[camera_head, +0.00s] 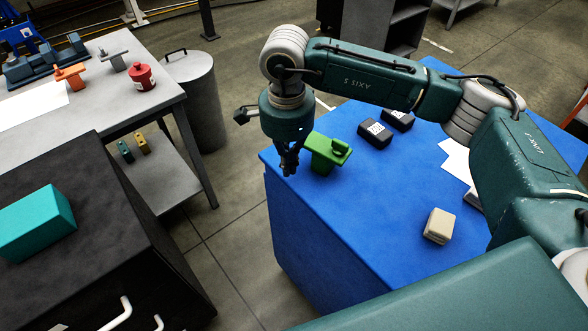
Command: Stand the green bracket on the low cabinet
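The green bracket (328,153) is at the left part of the blue block-like unit (340,225), near its far left edge. It has a flat top plate with a raised knob and a stem below. It looks upright. My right gripper (289,164) points down just left of the bracket, over the blue unit's edge. Its dark fingers look close together, but whether they touch the bracket is unclear. A dark cabinet (120,215) with white handles stands at the lower left. I cannot tell which of these two units is the low cabinet. My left gripper is out of view.
A teal box (36,222) lies on the dark cabinet. Two black boxes (375,134) and a beige block (439,226) are on the blue unit. A grey table (110,80) holds an orange bracket (70,76) and a red canister (142,77). A bin (196,98) stands beyond.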

